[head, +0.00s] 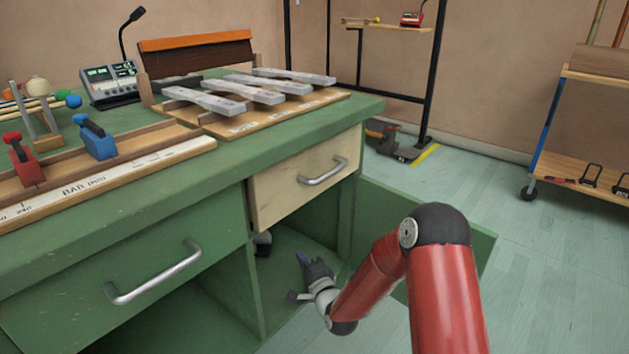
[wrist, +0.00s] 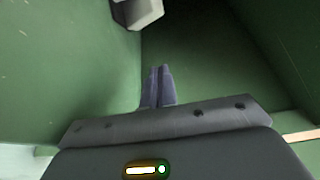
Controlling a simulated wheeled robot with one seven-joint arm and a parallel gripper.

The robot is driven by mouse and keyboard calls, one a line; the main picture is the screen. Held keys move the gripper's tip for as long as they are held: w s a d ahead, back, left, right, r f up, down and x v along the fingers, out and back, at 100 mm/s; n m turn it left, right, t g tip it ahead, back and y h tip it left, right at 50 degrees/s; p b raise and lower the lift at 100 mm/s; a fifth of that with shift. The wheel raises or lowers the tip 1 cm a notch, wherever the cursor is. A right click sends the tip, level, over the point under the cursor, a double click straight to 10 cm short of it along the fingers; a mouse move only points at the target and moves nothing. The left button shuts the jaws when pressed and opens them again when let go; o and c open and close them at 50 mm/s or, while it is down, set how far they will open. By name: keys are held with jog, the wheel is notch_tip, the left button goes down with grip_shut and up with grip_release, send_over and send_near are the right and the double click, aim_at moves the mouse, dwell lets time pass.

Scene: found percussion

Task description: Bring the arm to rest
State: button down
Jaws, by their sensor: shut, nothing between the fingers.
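My gripper (head: 302,260) is low in front of the green workbench (head: 204,226), at the mouth of an open compartment under the pale wooden drawer (head: 308,176). My red arm reaches down and left to it. In the wrist view my gripper's fingers (wrist: 158,84) are together and empty, pointing into the green compartment (wrist: 205,60). A grey blocky object (wrist: 138,12) shows at the top of the wrist view, apart from the fingers. A dark object (head: 263,244) inside the compartment shows in the head view. Part of the compartment is hidden by my arm.
An open green door panel (head: 470,232) stands to the right, close behind my arm. Metal bars (head: 252,90) on a wooden board, a clamp rail (head: 100,182) and a microphone console (head: 112,84) sit on the bench top. Floor at right is clear before a wheeled rack (head: 560,170).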

jog(key=s+d+r+n+g+h, duration=0.2)
jog(key=s+d+r+n+h, duration=0.15)
jog(key=d+r, duration=0.35)
jog(key=s+d+r+n+g+h, duration=0.3)
jog(key=s+d+r+n, duration=0.2)
jog(key=r, duration=0.3)
jog(key=s+d+r+n+g+h, duration=0.1)
jog(key=s+d+r+g, duration=0.15)
jog(key=s, duration=0.75)
jog(key=s+d+r+n+g, duration=0.1)
jog(key=s+d, duration=0.2)
jog(key=s, duration=0.6)
jog(key=s+d+r+n+g+h, duration=0.1)
jog(key=s+d+r+n+g, duration=0.15)
jog(key=s, duration=0.75)
notch_tip(320, 180, up, 12)
jog(key=w+p, duration=0.1)
jog(key=p, duration=1.1)
jog(key=shift+d+m+t+p, duration=0.3)
jog(key=shift+d+m+t, duration=0.1)
jog(key=shift+d, duration=0.05)
jog(key=shift+s+f, duration=0.1)
jog(key=shift+s, duration=0.05)
